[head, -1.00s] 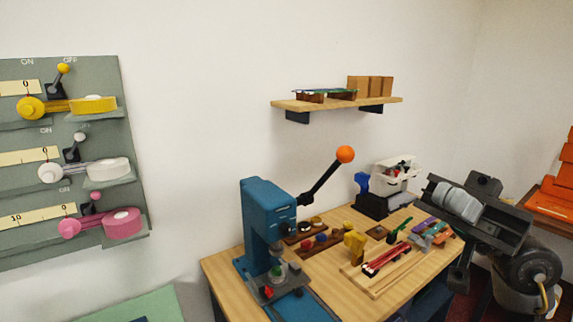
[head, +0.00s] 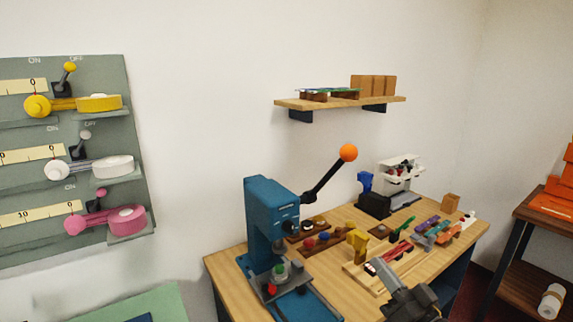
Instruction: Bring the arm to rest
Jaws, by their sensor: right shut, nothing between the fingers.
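My right gripper (head: 378,266) shows at the bottom edge of the head view, right of centre. It is grey and black, and its fingers are shut and empty. It is in front of the wooden workbench (head: 335,285) and overlaps the front of the wooden tray there in the picture. Whether it touches anything cannot be told. The rest of my right arm is cut off by the lower edge. My left gripper is out of view.
A blue press (head: 265,215) with an orange-knobbed lever (head: 348,153) stands on the bench. A tray (head: 360,275) with red pieces, a yellow block (head: 358,243) and a white bin (head: 400,172) are nearby. A lever panel (head: 75,215) hangs left; a shelf (head: 340,102) is above.

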